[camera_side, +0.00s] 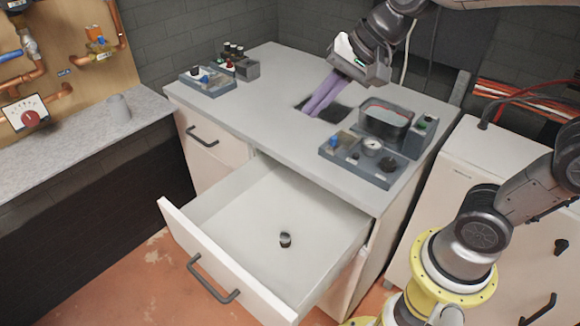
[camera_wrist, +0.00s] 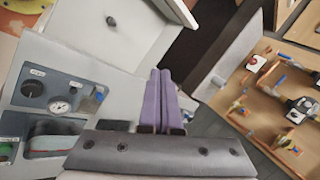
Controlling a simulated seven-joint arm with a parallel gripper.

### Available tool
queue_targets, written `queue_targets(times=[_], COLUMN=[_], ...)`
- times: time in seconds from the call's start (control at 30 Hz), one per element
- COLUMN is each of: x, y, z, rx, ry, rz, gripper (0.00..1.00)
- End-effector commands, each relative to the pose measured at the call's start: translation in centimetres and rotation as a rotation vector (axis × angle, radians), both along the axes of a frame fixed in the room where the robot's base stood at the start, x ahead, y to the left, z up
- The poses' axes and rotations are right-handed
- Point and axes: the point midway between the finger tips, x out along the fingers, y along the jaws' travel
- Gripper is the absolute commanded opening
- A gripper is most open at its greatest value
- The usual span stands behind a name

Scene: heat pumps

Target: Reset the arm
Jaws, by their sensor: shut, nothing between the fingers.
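My gripper (camera_side: 322,103) is above the grey worktop (camera_side: 262,98), over a dark patch, between the control panels. Its purple fingers are shut with nothing between them. They also show in the wrist view (camera_wrist: 158,80), close together and pointing away from the camera. I cannot tell from these frames whether the fingertips touch the worktop. The upper part of my arm comes in from the top right in the side view.
An open drawer (camera_side: 228,212) juts out at the front, with a small dark knob (camera_side: 285,240) inside. A panel with a gauge (camera_side: 362,160) and a dark-rimmed basin (camera_side: 386,118) stand right of the gripper. Another panel (camera_side: 207,80) is at the left. Pipes (camera_side: 110,45) line the left wall.

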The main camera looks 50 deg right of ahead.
Motion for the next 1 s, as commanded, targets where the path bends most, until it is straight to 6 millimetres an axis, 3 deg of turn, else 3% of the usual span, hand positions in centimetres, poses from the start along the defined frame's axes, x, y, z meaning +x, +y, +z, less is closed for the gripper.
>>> queue_targets(times=[0.03, 0.17, 0.4, 0.57, 1.0], x=[-2.2, -6.9, -13.7, -15.3, -15.4], y=[-0.7, -2.3, -4.9, -5.9, -6.0], z=[0.6, 0.7, -2.2, -4.4, -4.4], rx=[-0.058, -0.218, -0.526, -0.641, -0.688], ry=[-0.043, -0.117, -0.146, -0.091, -0.094], rz=[0.052, 0.199, 0.507, 0.69, 0.782], gripper=[0.0, 0.0, 0.0, 0.0, 0.0])
